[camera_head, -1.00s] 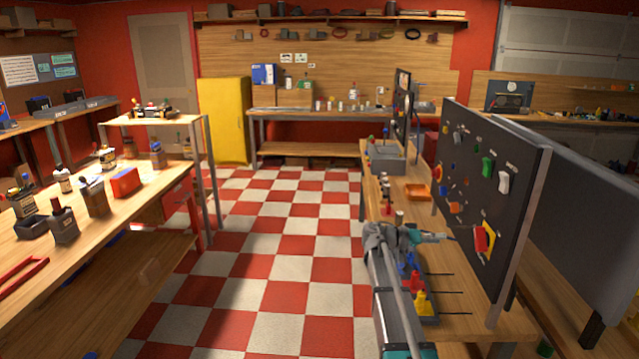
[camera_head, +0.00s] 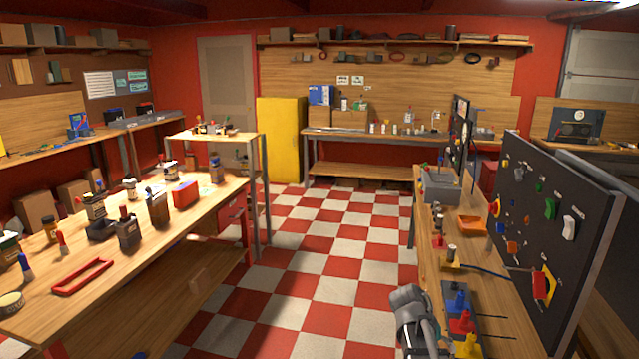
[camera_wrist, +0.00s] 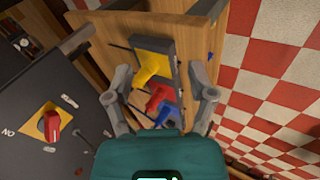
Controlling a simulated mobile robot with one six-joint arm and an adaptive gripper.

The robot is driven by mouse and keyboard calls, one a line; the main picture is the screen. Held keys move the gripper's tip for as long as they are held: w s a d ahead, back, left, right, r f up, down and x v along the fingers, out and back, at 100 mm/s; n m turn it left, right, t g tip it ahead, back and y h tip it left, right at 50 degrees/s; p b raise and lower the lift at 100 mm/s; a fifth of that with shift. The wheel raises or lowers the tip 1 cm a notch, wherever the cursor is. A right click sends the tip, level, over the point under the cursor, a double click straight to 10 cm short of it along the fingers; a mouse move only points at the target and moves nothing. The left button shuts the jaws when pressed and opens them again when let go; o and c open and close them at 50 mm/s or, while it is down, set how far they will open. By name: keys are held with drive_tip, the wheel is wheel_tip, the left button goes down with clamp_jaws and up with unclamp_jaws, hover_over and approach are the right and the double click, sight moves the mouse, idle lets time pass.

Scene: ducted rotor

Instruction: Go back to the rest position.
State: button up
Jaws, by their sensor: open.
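My gripper (camera_wrist: 160,70) is open and empty in the wrist view, with its two grey fingers spread apart. Beyond the fingers is a dark holder (camera_wrist: 172,50) with a yellow plug (camera_wrist: 152,64), a red plug (camera_wrist: 158,97) and a blue plug (camera_wrist: 167,115). The same plugs stand at the near end of the right bench in the head view: blue (camera_head: 458,304), red (camera_head: 462,324) and yellow (camera_head: 468,346). My grey arm (camera_head: 412,305) shows low beside that bench, and the gripper's fingers cannot be made out there.
A black panel (camera_head: 530,235) with switches stands along the right bench (camera_head: 432,240); a cable runs near its foot. The left bench (camera_head: 190,225) carries bottles, a red box and a red frame. The checkered floor (camera_head: 320,265) between the benches is clear.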

drive_tip(key=s+a+n+y, duration=0.2)
drive_tip(key=s+a+y, duration=0.1)
drive_tip(key=a, duration=0.4)
drive_tip(key=s+a+f+n+y+p, duration=0.1)
drive_tip(key=s+a+n+y, duration=0.1)
drive_tip(key=s+a, duration=0.3)
drive_tip(key=shift+s+a+f+t+y, duration=0.15)
drive_tip(key=shift+a+t+y, duration=0.25)
drive_tip(key=shift+a+y, duration=0.6)
drive_tip(key=shift+a, duration=0.1)
